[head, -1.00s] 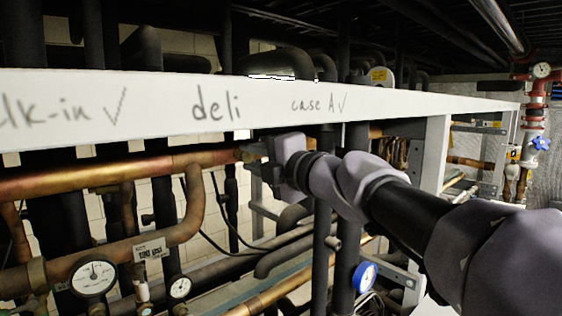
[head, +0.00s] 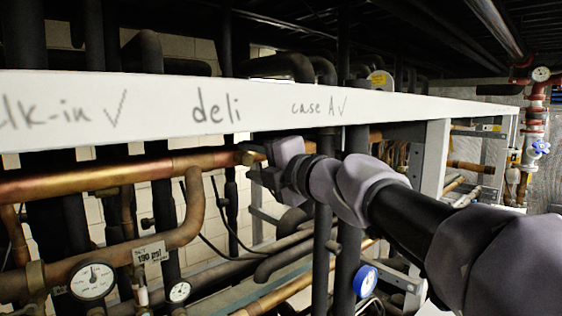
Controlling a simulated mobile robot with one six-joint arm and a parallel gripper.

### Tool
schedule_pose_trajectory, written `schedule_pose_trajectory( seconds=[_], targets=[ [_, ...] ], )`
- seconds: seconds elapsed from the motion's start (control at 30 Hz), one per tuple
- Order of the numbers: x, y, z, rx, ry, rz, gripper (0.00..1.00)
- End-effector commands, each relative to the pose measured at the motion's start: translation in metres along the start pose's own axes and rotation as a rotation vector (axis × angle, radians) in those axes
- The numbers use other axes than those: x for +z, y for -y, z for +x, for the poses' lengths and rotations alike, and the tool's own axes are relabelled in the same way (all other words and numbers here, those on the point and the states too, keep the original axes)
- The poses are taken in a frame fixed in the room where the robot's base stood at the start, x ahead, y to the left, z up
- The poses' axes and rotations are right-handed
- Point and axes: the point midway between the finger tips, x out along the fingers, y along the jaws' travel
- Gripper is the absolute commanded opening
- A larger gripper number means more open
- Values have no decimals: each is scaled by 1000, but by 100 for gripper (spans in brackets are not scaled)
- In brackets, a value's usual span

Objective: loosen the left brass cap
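A brass cap (head: 248,157) shows at the right end of the thick copper pipe (head: 130,174), just under the white beam. My gripper (head: 260,168) is right beside this cap, reaching in from the right. Its grey fingers overlap the right side of the cap in the picture. I cannot tell whether they touch it or are closed on it. The fingertips are small and dark here, and part of the cap is hidden. No second cap can be made out clearly.
A white beam (head: 270,100) with handwriting runs across just above my gripper. Black vertical pipes (head: 322,240) stand below and behind my arm.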

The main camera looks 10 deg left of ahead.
Motion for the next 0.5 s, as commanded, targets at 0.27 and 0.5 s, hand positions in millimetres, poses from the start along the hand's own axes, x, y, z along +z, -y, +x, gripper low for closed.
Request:
schedule_pose_trajectory(
  seconds=[0.27,0.5],
  targets=[
    [0,0,-6,1,1,0,48],
    [1,1,-63,1,5,-1,48]
  ],
)
